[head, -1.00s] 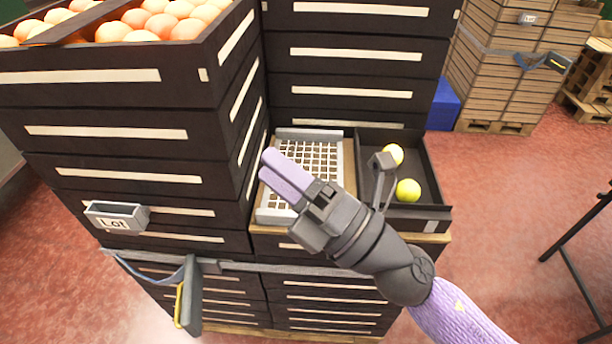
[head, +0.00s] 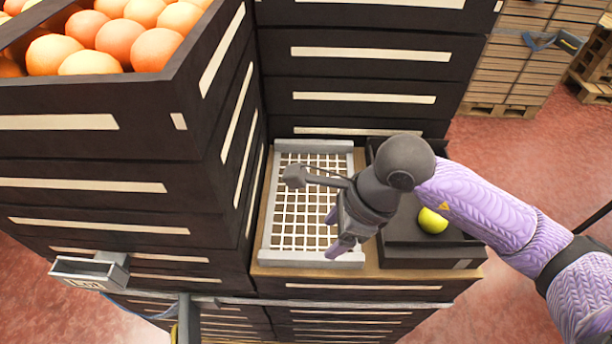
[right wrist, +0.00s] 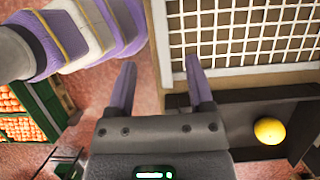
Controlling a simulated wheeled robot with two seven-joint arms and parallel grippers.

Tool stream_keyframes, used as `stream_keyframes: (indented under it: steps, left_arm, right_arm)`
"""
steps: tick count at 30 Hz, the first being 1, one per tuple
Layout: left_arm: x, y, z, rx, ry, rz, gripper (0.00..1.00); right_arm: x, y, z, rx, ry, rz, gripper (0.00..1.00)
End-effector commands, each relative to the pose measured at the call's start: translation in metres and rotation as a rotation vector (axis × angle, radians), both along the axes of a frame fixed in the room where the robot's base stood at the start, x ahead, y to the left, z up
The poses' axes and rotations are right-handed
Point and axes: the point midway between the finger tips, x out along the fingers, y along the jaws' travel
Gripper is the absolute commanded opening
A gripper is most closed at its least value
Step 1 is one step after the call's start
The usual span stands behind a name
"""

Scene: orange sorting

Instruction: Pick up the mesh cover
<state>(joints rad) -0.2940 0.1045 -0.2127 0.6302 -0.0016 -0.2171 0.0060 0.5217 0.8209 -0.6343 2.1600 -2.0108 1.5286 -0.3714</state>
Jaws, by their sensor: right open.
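The mesh cover (head: 290,200), a white grid with grey bars at its far and near ends, lies flat on top of a crate stack. It also shows at the upper right of the right wrist view (right wrist: 240,30). My right gripper (head: 337,232) is open and empty, over the near right corner of the cover, pointing down towards the near bar. In the right wrist view its two fingers (right wrist: 160,68) are apart near the cover's edge; I cannot tell whether they touch it. My arm hides part of the cover's right side. My left gripper is not in view.
A black tray (head: 425,255) with a yellow ball-like fruit (head: 432,221) stands right of the cover. A tall dark crate stack with oranges (head: 120,40) rises close on the left. More dark crates (head: 370,55) stand behind. Red floor is open on the right.

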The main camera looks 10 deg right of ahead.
Motion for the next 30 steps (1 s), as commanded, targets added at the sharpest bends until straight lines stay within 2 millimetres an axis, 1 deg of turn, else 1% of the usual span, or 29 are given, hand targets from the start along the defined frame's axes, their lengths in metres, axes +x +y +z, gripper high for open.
stream_keyframes:
  steps: [1,3,8,13,16,22,23,24,26,27,29,30]
  left_arm:
    - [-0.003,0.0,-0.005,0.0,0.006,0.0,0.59]
    - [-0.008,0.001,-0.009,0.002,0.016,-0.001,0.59]
    - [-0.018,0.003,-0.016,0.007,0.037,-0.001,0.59]
    - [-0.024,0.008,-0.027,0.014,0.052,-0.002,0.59]
    - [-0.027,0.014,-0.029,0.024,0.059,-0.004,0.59]
    - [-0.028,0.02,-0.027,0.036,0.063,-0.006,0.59]
    - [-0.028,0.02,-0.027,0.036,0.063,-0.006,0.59]
    - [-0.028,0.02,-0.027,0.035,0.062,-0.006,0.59]
    - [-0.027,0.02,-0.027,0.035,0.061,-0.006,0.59]
    - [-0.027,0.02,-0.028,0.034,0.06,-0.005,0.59]
    - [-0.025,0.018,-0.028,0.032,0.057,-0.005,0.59]
    - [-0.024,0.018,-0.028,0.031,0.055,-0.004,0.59]
  right_arm:
    - [0.0,0.004,-0.011,0.002,0.006,0.001,0.68]
    - [0.002,0.009,-0.025,0.002,0.006,0.003,0.68]
    - [0.006,0.018,-0.048,0.003,0.007,0.001,0.68]
    - [0.014,0.028,-0.081,0.005,0.006,0.001,0.68]
    - [0.015,0.032,-0.089,0.004,0.005,0.001,0.68]
    - [0.016,0.032,-0.088,0.003,0.002,0.001,0.68]
    - [0.016,0.032,-0.088,0.003,0.003,0.002,0.63]
    - [0.016,0.032,-0.088,0.003,0.002,0.001,0.55]
    - [0.015,0.032,-0.088,0.003,0.003,0.002,0.42]
    - [0.016,0.032,-0.088,0.003,0.002,0.001,0.34]
    - [0.016,0.032,-0.088,0.003,0.003,0.002,0.21]
    - [0.015,0.032,-0.088,0.003,0.003,0.002,0.13]
